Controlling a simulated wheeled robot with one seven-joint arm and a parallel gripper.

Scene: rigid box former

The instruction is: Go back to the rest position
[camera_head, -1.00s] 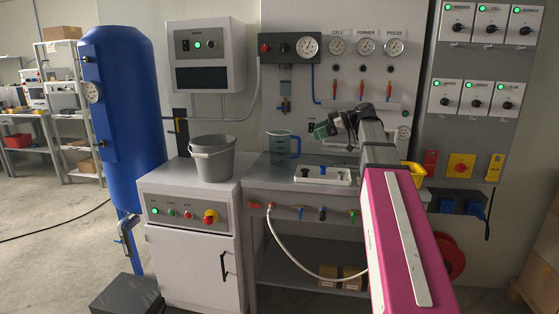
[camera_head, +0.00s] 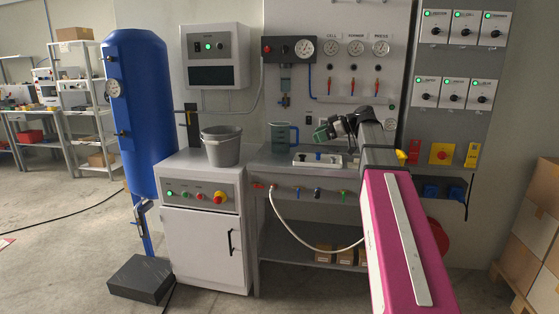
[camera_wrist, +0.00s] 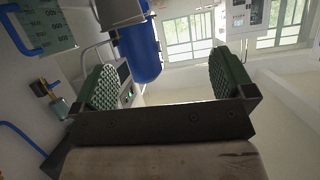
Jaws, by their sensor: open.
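My gripper (camera_head: 322,134) is at the end of my pink arm, above the workbench and to the right of the clear blue-handled jug. In the wrist view its two green ridged pads (camera_wrist: 168,88) stand wide apart with nothing between them. A white tray (camera_head: 331,162) with small dark and blue parts lies on the bench below my gripper. The jug (camera_head: 281,138) stands upright on the bench, apart from the gripper.
A grey bucket (camera_head: 220,148) stands on the white cabinet (camera_head: 203,243) at left. A blue tank (camera_head: 139,110) is further left, with a dark block (camera_head: 140,279) on the floor. Cardboard boxes (camera_head: 533,235) are stacked at right. A white hose hangs before the bench. Floor at left is open.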

